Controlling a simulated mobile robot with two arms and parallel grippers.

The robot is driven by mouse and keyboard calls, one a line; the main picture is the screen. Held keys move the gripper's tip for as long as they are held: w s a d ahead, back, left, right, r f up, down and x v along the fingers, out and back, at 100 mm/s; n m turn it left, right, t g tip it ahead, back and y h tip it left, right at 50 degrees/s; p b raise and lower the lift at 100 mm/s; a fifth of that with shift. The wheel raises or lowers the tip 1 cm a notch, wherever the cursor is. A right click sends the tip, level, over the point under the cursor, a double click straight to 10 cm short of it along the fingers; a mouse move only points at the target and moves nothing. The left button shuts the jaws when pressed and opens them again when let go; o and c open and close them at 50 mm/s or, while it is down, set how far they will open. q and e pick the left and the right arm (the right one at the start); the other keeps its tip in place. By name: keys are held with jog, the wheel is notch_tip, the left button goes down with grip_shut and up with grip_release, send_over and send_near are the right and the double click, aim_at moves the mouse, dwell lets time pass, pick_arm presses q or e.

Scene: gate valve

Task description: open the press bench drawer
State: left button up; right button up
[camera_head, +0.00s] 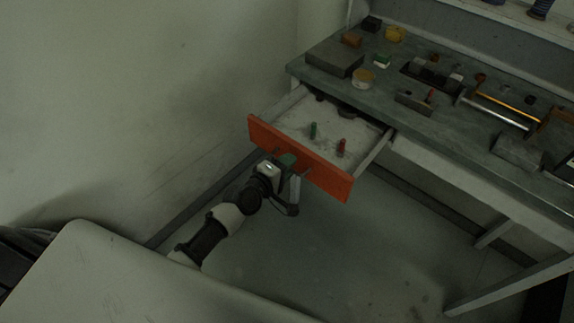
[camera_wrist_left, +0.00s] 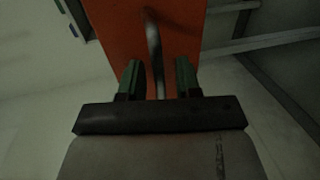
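The press bench drawer (camera_head: 315,120) is pulled out from the bench, with its light interior showing in the head view. Its orange front (camera_head: 325,176) faces my left arm. In the left wrist view the orange front (camera_wrist_left: 185,30) fills the upper middle. A grey metal handle (camera_wrist_left: 154,50) runs down between the two green fingertips of my left gripper (camera_wrist_left: 159,80), with a visible gap on each side. In the head view my left gripper (camera_head: 286,163) is at the drawer front and hides part of the handle. My right gripper is not in view.
A green (camera_head: 313,130) and a red (camera_head: 341,147) small item stand in the drawer. The bench top (camera_head: 400,70) carries several blocks, tins and tools. A wall is at the left. Bare floor (camera_head: 340,260) lies below the drawer.

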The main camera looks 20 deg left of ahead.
pick_arm(q)
jog(key=shift+s+a, duration=0.1)
jog(key=v, duration=1)
jog(key=shift+s, duration=0.25)
jog(key=s+a+f+m+g+y, duration=0.1)
jog(key=s+f+m+g, duration=0.2)
jog(key=f, duration=0.6)
jog(key=s+a+f+m+g+y, duration=0.15)
jog(key=s+f, duration=0.35)
jog(key=f, duration=0.5)
jog(key=s+a+f+m+g+y, duration=0.1)
jog(key=s+f+m+g+y, duration=0.15)
jog(key=s+f, duration=0.45)
jog(key=s+f+m+g, duration=0.3)
jog(key=s+f, duration=0.4)
jog(key=s, duration=0.3)
jog(key=s+d+f+m+g, duration=0.1)
jog(key=s+f+m+g, duration=0.2)
jog(key=s+f+m, duration=0.3)
jog(key=s+f, duration=0.2)
jog(key=s, duration=0.3)
jog(key=shift+d+f+m+g, duration=0.15)
jog(key=shift+d+m+g, duration=0.15)
